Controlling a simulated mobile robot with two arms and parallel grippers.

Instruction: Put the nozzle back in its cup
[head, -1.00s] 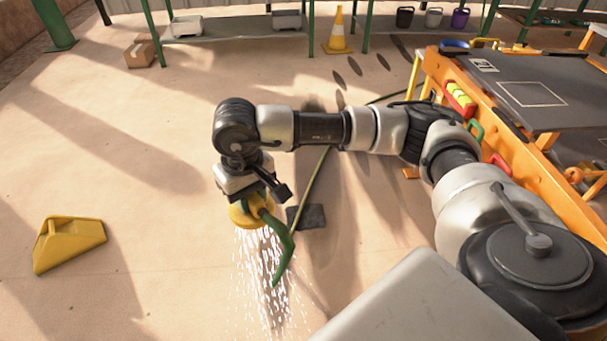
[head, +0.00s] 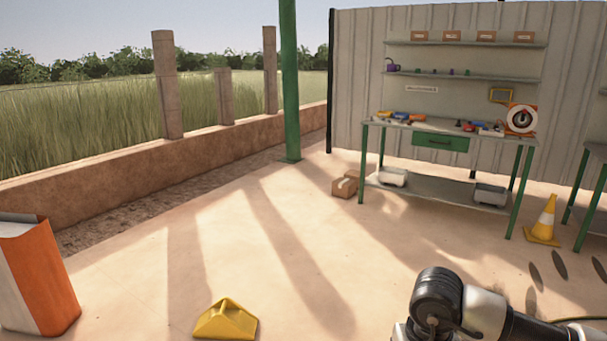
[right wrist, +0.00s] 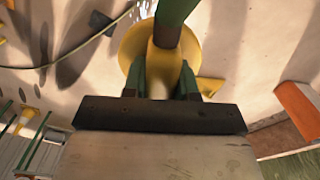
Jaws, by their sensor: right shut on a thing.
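The nozzle (right wrist: 135,48), a round yellow head with a yellow neck and a green tube, shows in the right wrist view. My right gripper (right wrist: 164,86) is shut on its neck, with a green finger on each side. White streaks that look like spray show near the top edge beside the nozzle. In the head view only part of my right arm shows at the bottom right; the gripper and nozzle are below the frame. My left gripper is not in view. I see no cup for the nozzle in the frames now.
A yellow wedge-shaped object (head: 226,322) lies on the floor. An orange and white box (head: 42,275) stands at the left. A workbench (head: 450,132) with tools and a traffic cone (head: 544,222) stand at the back right. The floor between is mostly clear.

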